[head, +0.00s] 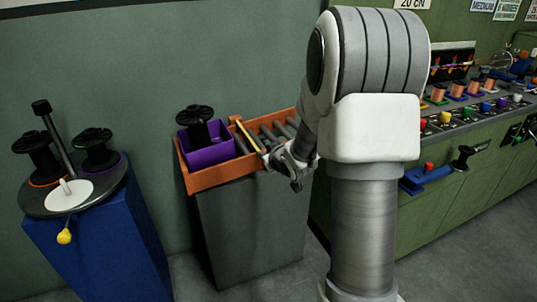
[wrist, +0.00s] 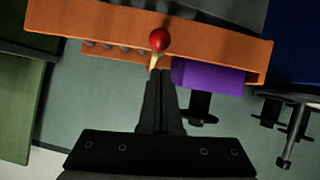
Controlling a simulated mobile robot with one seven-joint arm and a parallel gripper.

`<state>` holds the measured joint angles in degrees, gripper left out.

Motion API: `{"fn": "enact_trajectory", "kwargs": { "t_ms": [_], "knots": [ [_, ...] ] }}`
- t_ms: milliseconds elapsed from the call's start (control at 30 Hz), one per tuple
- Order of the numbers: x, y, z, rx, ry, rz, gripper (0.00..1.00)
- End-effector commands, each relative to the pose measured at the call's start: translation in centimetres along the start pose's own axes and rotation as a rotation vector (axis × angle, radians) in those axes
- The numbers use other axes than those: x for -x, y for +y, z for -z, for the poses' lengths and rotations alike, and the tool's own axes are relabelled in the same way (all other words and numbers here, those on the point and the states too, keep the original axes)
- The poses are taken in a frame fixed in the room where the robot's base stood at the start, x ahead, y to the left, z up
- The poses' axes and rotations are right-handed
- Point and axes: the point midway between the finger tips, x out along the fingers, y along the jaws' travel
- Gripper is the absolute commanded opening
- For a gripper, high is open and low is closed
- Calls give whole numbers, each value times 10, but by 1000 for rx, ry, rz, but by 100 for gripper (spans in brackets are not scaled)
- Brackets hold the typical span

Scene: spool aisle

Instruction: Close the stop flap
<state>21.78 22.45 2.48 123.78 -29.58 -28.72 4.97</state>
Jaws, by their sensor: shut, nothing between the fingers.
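A yellow flap (head: 248,136) stands across the orange roller tray (head: 206,181), between a purple box and the bare rollers. I take it for the stop flap. My gripper (head: 268,164) is at the tray's near edge, just right of the flap. In the wrist view, the shut, empty fingers of my gripper (wrist: 161,74) point at a red ball knob (wrist: 159,40). A thin strip of the yellow flap (wrist: 153,62) shows between the knob and the fingertips. I cannot tell whether the fingers touch the flap or knob. The knob is hidden in the head view.
The purple box (head: 222,152) holds a black spool (head: 196,122) at the tray's left end. Grey rollers (head: 275,133) fill the right part. A blue stand (head: 110,240) with spools is at left. A green console (head: 470,190) is at right, behind my arm.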

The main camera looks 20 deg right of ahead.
Motion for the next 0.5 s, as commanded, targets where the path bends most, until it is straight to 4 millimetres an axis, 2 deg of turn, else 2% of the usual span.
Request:
{"fn": "enact_trajectory", "kwargs": {
  "t_ms": [33, 300, 500],
  "knots": [
    [3, 0, 11, 1, 5, 0, 0],
    [53, -5, -15, 0, 6, -2, 0],
    [80, -7, -29, 1, 8, -2, 0]
  ]
}}
